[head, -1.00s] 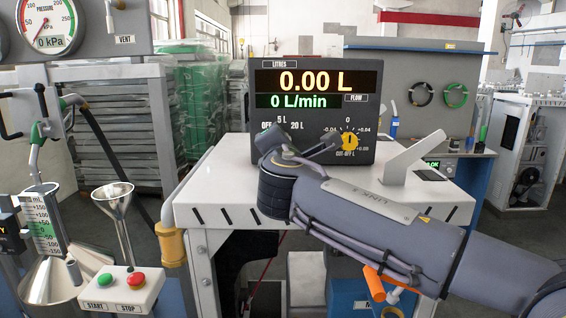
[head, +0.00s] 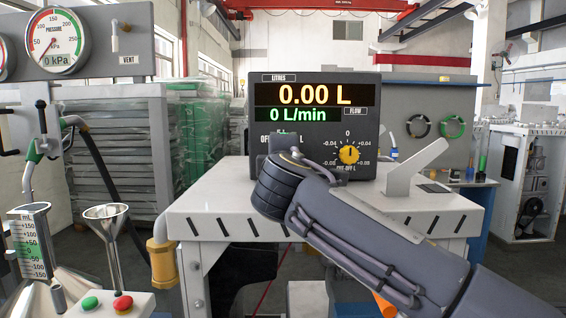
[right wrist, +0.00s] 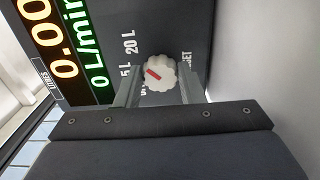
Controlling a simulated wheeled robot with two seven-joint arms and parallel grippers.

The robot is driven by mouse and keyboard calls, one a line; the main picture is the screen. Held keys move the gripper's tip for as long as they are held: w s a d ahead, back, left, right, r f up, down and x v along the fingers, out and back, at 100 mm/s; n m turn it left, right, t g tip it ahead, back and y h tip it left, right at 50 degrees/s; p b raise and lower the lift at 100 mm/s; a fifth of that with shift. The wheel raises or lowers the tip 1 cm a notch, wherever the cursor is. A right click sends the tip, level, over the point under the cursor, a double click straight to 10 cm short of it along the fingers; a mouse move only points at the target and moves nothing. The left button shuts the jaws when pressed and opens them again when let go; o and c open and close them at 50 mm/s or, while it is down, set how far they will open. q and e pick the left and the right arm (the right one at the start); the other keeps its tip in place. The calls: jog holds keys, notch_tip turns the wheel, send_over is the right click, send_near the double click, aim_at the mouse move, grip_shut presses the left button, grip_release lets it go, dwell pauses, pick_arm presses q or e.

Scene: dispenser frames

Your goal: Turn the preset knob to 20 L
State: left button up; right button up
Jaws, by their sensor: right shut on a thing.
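The dispenser panel (head: 340,92) reads 0.00 L and 0 L/min. The preset knob (right wrist: 159,74) is white with a red mark. In the right wrist view it sits between the fingers of my right gripper (right wrist: 159,90), which is shut on it. The red mark points towards the side with the 5 L label (right wrist: 125,77) and the 20 L label (right wrist: 130,46); I cannot tell an exact setting. In the head view my right gripper (head: 287,148) is against the lower left of the panel and hides the knob and most of its labels. My left gripper is not in view.
A yellow cut-off knob (head: 349,155) is just right of my gripper. A pale angled bracket (head: 406,172) stands on the white bench (head: 215,188). A funnel (head: 107,225) and a start/stop box (head: 108,303) are at the lower left.

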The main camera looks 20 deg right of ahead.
dwell(0.4)
jog(key=o, duration=1)
jog(key=v, duration=0.8)
jog(key=shift+b, duration=0.35)
jog(key=shift+w, duration=0.1)
